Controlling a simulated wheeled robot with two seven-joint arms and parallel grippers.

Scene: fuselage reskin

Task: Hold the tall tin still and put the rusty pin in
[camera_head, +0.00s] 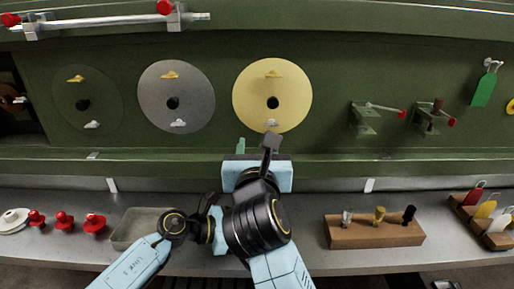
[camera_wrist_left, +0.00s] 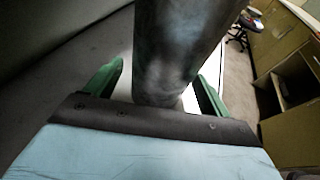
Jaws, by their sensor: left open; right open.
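In the left wrist view a large grey, mottled metal cylinder (camera_wrist_left: 178,50) stands between the open green fingers of my left gripper (camera_wrist_left: 160,75). I cannot tell whether this is the tall tin or whether the fingers touch it. In the head view my left gripper is hidden behind my arms. My right gripper (camera_head: 257,148) is open in the middle, in front of the green panel, below the yellow disc; only one green finger shows clearly. A small brown piece (camera_head: 437,104) sits at a bracket at right; it may be the rusty pin. No tall tin is clear in the head view.
A wooden block (camera_head: 374,236) with silver, gold and black pins stands on the grey bench at right. A grey tray (camera_head: 130,228) and several red knobs (camera_head: 65,221) are at left. Yellow (camera_head: 290,97) and grey (camera_head: 195,88) discs hang on the panel. Coloured tags (camera_head: 485,210) stand far right.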

